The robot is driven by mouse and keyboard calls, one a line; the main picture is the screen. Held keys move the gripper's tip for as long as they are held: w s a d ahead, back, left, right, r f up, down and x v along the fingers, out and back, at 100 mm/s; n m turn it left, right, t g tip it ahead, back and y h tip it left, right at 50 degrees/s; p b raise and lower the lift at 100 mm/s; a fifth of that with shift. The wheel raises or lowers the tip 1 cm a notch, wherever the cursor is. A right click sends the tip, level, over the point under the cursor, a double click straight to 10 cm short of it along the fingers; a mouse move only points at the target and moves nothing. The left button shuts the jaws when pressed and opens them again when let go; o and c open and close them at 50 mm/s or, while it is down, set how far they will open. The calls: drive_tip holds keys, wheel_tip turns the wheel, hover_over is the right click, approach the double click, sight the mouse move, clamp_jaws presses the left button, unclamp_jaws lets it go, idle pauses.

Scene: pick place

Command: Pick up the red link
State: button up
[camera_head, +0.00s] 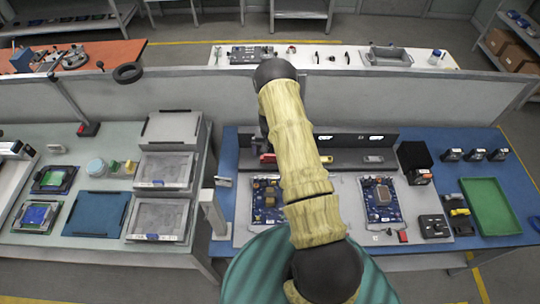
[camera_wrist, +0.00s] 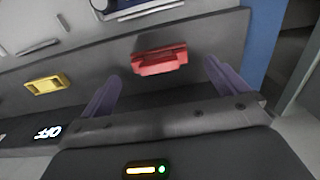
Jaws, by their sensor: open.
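The red link (camera_wrist: 160,58) lies on a dark grey ledge and shows in the wrist view between and beyond my two fingertips. In the head view a small part of the red link (camera_head: 268,157) shows at the left edge of my arm. My gripper (camera_wrist: 162,70) is open, with one purple finger on each side of the link's line and nothing between them. I cannot tell the exact gap between the fingers and the link. My arm hides most of the gripper in the head view.
A yellow link (camera_wrist: 46,84) lies on the same ledge, left in the wrist view. The ledge (camera_head: 345,168) stands at the back of the blue table (camera_head: 235,150). Circuit boards (camera_head: 381,200) lie in front. A green tray (camera_head: 490,205) is at right.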

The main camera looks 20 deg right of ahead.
sight(270, 155)
drive_tip(key=shift+f+p, duration=0.5)
drive_tip(key=shift+f, duration=0.9)
drive_tip(key=c, duration=1.1)
drive_tip(key=shift+o, duration=0.2)
drive_tip(key=shift+r+b, duration=0.35)
drive_tip(key=shift+r, duration=0.2)
wheel_tip(270, 155, up, 9)
drive_tip(key=b, duration=0.3)
drive_tip(key=shift+b, duration=0.3)
drive_tip(key=shift+r, duration=0.35)
